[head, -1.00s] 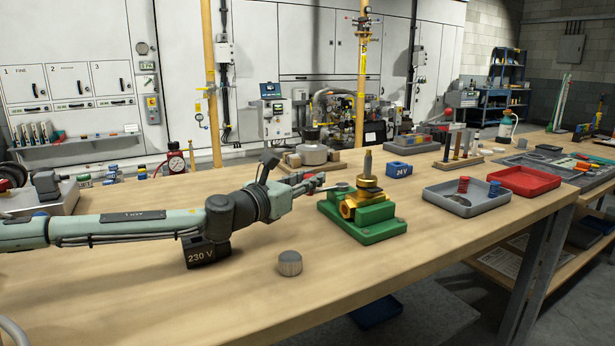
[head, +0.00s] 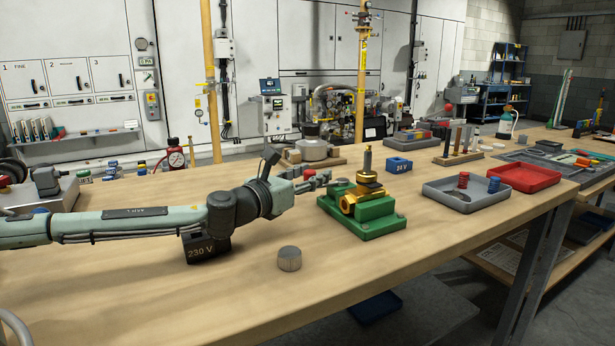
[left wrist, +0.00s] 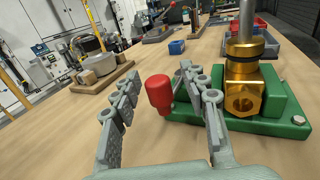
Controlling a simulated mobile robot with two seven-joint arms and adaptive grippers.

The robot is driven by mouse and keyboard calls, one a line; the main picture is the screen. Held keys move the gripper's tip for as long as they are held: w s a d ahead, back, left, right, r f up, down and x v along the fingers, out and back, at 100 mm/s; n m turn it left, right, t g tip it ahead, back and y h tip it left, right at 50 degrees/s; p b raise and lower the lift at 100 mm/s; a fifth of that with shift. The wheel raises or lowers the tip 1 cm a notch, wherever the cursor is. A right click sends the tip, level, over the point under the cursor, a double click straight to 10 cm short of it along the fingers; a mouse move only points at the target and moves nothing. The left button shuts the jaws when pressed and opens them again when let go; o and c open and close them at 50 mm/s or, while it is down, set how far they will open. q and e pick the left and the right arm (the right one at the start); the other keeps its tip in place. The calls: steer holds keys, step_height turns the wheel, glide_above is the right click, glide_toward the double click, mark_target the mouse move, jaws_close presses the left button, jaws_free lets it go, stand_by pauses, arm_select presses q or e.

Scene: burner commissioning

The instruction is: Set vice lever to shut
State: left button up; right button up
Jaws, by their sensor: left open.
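The green vice (head: 368,220) stands on the bench and holds a brass fitting (head: 362,192) with an upright grey stem. Both also show at the right of the left wrist view, the vice (left wrist: 278,125) and the fitting (left wrist: 243,85). The vice lever's red knob (left wrist: 159,92) shows in the left wrist view, at the vice's left side. My left gripper (head: 318,181) is open to the left of the vice. In the left wrist view its fingers (left wrist: 158,78) stand apart on either side of the knob, with no clear contact. My right gripper is out of view.
A black 230 V block (head: 207,251) sits below my left arm. A grey knurled cylinder (head: 289,259) stands in front of the vice. A blue 24 V block (head: 398,165), a grey tray (head: 437,197) and a red tray (head: 523,180) lie right. The front bench is mostly clear.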

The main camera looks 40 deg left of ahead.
arm_select(q)
steer(key=shift+s+a+f, duration=0.1)
steer(key=shift+s+a, duration=0.2)
steer(key=shift+s, duration=0.4)
steer(key=shift+s+d, duration=0.1)
steer(key=shift+s, duration=0.55)
steer(key=shift+s+d, duration=0.2)
steer(key=shift+s, duration=0.1)
steer(key=s, duration=0.8)
steer(key=shift+s+a, duration=0.2)
steer(key=shift+s, duration=0.2)
